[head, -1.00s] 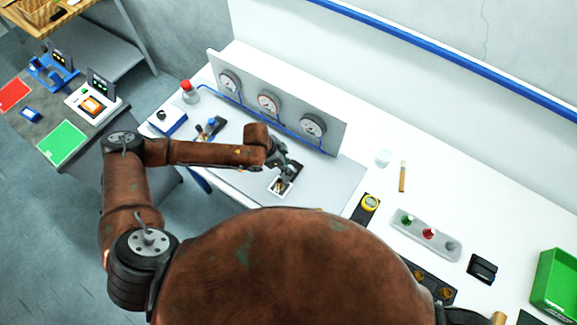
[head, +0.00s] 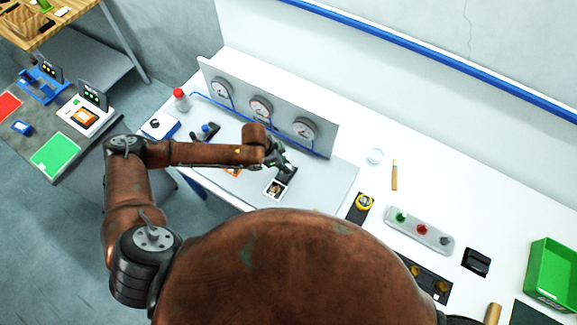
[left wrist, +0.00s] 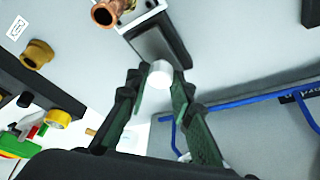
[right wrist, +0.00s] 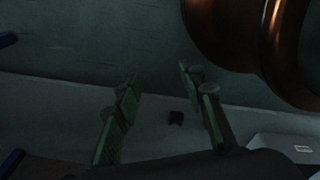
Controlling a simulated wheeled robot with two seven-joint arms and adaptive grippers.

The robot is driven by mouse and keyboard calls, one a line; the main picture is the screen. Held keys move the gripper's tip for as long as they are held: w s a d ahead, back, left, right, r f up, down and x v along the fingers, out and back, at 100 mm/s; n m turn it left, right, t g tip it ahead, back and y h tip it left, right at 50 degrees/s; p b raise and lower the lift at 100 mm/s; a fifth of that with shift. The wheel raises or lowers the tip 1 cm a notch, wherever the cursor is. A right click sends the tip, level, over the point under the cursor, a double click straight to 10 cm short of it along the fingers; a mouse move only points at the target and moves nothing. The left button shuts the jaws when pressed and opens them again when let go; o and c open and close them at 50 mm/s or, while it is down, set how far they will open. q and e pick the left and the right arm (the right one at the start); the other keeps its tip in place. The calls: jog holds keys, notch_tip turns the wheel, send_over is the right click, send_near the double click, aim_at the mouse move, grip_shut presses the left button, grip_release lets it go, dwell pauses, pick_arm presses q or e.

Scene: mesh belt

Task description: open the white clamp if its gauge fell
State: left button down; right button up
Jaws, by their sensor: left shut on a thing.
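The white clamp (head: 275,188) is on the grey plate, with a copper fitting in it. In the left wrist view its dark lever (left wrist: 155,42) runs from the white base to a white tip (left wrist: 160,77). My left gripper (head: 278,160) is over the clamp, its fingers (left wrist: 161,82) shut on that white tip. Three round gauges (head: 222,87) (head: 261,108) (head: 304,129) are on the panel behind; their needles are too small to read. My right gripper (right wrist: 160,78) is open and empty in the dark right wrist view.
A blue pipe (left wrist: 240,101) runs along the panel's foot behind the clamp. An orange part (head: 233,172) and a black-and-blue one (head: 205,132) are left of it. A red-capped bottle (head: 180,100), a button strip (head: 420,230) and a green bin (head: 553,275) stand on the bench.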

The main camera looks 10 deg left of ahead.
pick_arm(q)
jog(key=c, duration=2.2)
grip_release()
jog(key=shift+w+r, duration=0.1)
jog(key=shift+w, duration=0.05)
jog(key=o, duration=0.5)
jog(key=shift+w+d, duration=0.1)
jog(key=shift+r, duration=0.1)
jog(key=v, duration=1.1)
jog(key=shift+s+a+r, duration=0.2)
jog(key=shift+a+r, duration=0.05)
jog(key=shift+r, duration=0.05)
pick_arm(e)
jog(key=shift+w+a, duration=0.1)
jog(key=shift+w, duration=0.5)
